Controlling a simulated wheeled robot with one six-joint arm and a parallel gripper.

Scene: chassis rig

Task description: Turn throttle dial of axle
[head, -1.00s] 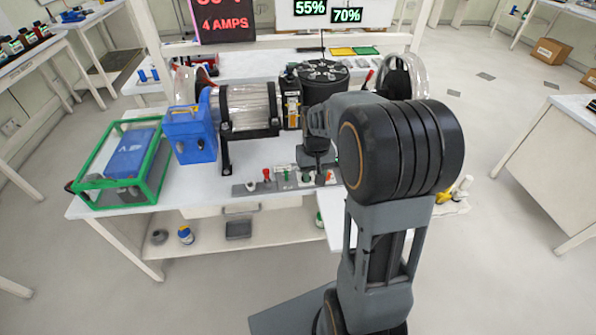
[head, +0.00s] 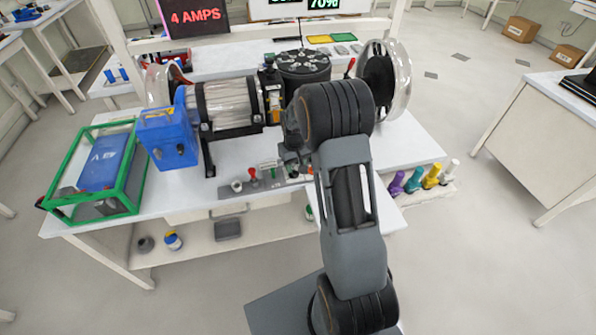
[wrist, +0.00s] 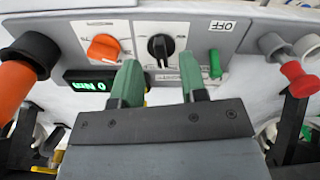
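In the wrist view a grey control panel (wrist: 185,32) carries a black dial (wrist: 160,46) with a white pointer line and an orange dial (wrist: 103,47) to its left. I cannot read which one is the throttle dial. My gripper (wrist: 160,76) is open and empty, its two green fingertips just in front of the panel. The black dial shows between and beyond the fingertips; the orange dial is left of the left finger.
A green digital display (wrist: 90,86) is below the orange dial. A green lever (wrist: 215,63) is right of the black dial, near an OFF label. A red knob (wrist: 297,78) and an orange handle (wrist: 18,85) flank the gripper. The axle rig stands on the table (head: 250,170).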

